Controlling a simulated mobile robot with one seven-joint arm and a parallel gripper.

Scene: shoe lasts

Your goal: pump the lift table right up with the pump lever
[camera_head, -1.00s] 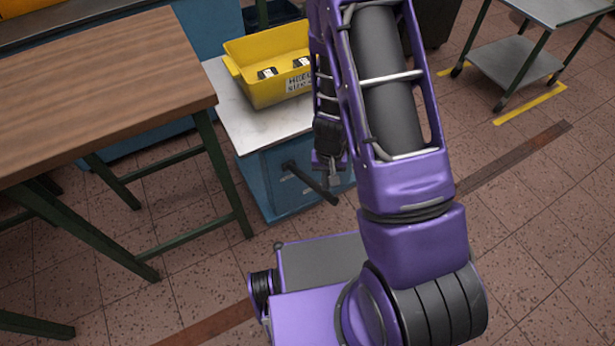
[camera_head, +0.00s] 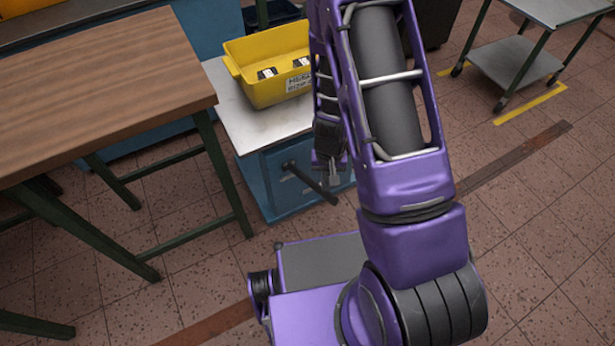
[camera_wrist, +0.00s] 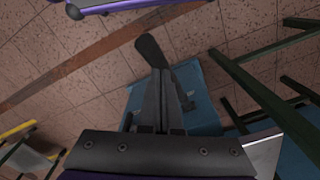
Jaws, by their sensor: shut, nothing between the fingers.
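The lift table has a blue body (camera_head: 270,195) and a pale grey top (camera_head: 225,95), and stands left of my arm in the head view. Its black pump lever (camera_head: 318,190) sticks out from the front and slopes down to the right. My gripper (camera_head: 335,182) is shut and empty, close by the lever's outer end. In the wrist view, my gripper (camera_wrist: 161,74) lies in front of the lever, whose dark grip (camera_wrist: 149,47) shows past the fingertips. The fingers hide part of the lever. I cannot tell whether they touch it.
A yellow bin (camera_head: 265,85) with dark and white items stands on the lift table's top. A wooden workbench (camera_head: 95,85) on green legs is at the left. A grey trolley (camera_head: 515,75) stands at the far right.

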